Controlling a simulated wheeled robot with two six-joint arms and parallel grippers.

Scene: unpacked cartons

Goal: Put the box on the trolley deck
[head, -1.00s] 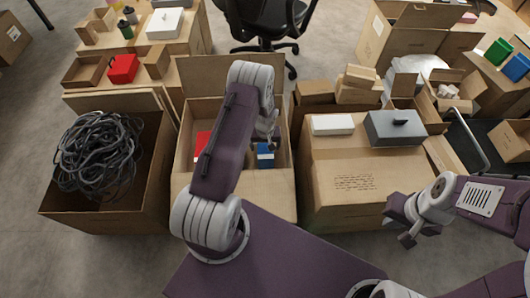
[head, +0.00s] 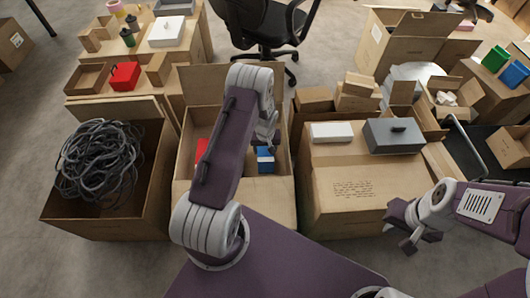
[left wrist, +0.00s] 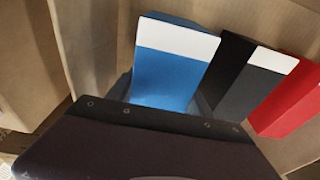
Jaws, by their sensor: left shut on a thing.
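A blue box with a white top band (head: 265,162) is in the open middle carton (head: 235,205); it also shows in the left wrist view (left wrist: 168,75). My left gripper (head: 270,143) reaches down into that carton and is shut on the blue box. Its fingertips are mostly hidden by my arm and by the dark gripper body in the wrist view. A black box with a white band (left wrist: 248,85) and a red box (left wrist: 290,105) stand beside the blue one. My right gripper (head: 418,238) hangs open and empty at the right. The dark trolley deck (head: 478,152) is partly visible at the far right.
A carton of tangled cable (head: 100,165) stands at left. A closed carton (head: 340,190) on the right bears a white box (head: 332,132) and a grey box (head: 393,136). A metal handle (head: 463,138) and small carton (head: 510,147) are by the trolley deck. An office chair (head: 265,25) is behind.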

